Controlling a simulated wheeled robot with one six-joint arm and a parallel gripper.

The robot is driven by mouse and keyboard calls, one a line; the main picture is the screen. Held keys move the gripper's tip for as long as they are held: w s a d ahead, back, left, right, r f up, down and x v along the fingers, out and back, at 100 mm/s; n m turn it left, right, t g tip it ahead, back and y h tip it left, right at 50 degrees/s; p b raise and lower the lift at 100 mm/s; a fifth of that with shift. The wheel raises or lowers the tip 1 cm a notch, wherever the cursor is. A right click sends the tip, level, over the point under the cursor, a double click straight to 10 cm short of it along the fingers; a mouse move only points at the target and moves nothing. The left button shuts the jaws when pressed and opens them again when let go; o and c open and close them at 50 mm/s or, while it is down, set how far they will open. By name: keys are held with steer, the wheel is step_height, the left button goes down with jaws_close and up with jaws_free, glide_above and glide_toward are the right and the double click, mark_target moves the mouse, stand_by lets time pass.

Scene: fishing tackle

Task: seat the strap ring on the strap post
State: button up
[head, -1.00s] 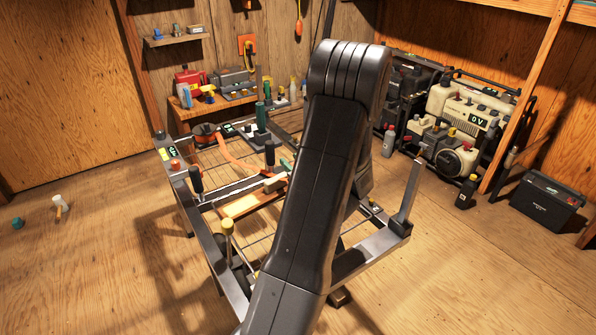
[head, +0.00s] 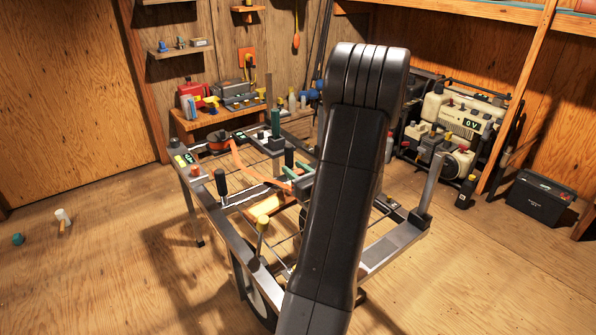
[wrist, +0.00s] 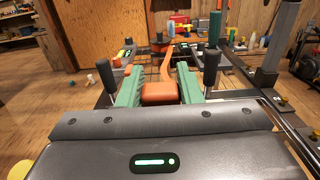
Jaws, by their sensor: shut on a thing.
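My gripper (wrist: 160,91) has green fingers shut on an orange block at the end of the orange strap (wrist: 168,62); the strap ring itself is not clearly distinguishable there. The strap runs back from the fingers across the cart frame; it also shows in the head view (head: 240,160), where my arm hides much of the gripper. Upright dark-gripped posts stand left (wrist: 108,76) and right (wrist: 210,68) of the fingers, apart from the held block. A taller green post (wrist: 215,28) stands farther back. I cannot tell which upright is the strap post.
The metal cart frame (head: 395,243) has open gaps and thin rods. Shelves with tackle and a black battery box (head: 540,198) stand beyond. Floor at left is mostly clear.

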steer(key=shift+f+b, duration=2.5)
steer(key=shift+f, duration=0.45)
steer(key=shift+f+b, duration=2.1)
steer(key=shift+f, duration=0.2)
steer(key=o, duration=1.1)
steer(key=p+v, duration=0.2)
steer(key=v, duration=1.2)
steer(key=shift+p, duration=0.35)
steer(key=shift+w+a, duration=0.1)
